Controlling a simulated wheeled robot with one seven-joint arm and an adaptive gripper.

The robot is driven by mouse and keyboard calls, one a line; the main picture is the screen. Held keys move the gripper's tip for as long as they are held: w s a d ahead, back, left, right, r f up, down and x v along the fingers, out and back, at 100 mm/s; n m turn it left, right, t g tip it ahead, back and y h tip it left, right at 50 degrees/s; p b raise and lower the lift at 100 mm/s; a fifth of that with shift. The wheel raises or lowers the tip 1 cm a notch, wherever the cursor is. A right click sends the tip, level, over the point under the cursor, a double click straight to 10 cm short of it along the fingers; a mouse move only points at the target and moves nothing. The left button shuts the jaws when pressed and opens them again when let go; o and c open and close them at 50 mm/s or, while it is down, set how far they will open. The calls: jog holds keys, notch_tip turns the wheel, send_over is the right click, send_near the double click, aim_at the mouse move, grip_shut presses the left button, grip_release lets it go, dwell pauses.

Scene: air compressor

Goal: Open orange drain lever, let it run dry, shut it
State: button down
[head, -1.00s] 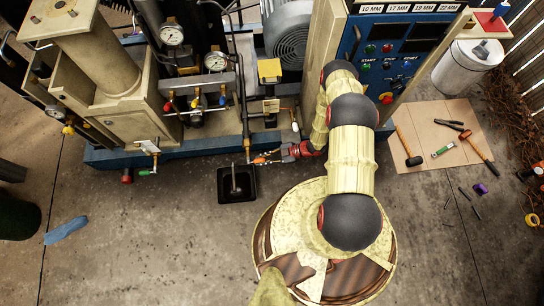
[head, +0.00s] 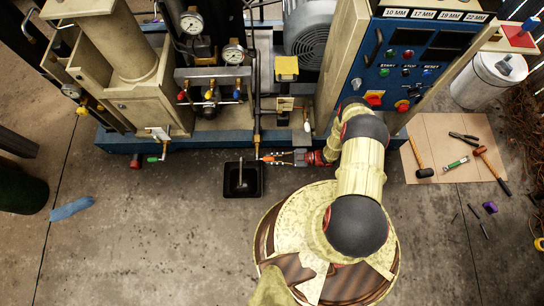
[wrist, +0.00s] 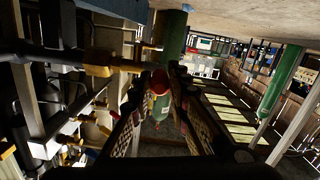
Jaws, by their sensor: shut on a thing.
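The orange drain lever (head: 268,158) sticks out to the right from the foot of a thin vertical pipe (head: 257,128) at the compressor's front edge. My gripper (head: 277,157) reaches it from the right and is shut on its outer end. A black drain pan (head: 243,191) sits on the floor just below and left of the lever. I cannot tell whether liquid is running into it.
The compressor's blue base (head: 205,143) runs behind my gripper. A green-handled valve (head: 155,158) sticks out farther left. The control panel (head: 400,65) stands close to my arm. Tools lie on cardboard (head: 435,130) at right. The floor at left is mostly clear.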

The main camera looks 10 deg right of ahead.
jog(key=shift+f, duration=0.25)
jog(key=c, duration=2)
grip_release()
jog(key=o, duration=0.3)
jog(key=shift+r, duration=0.1)
jog(key=v, duration=1.2)
jog(key=shift+s, duration=0.15)
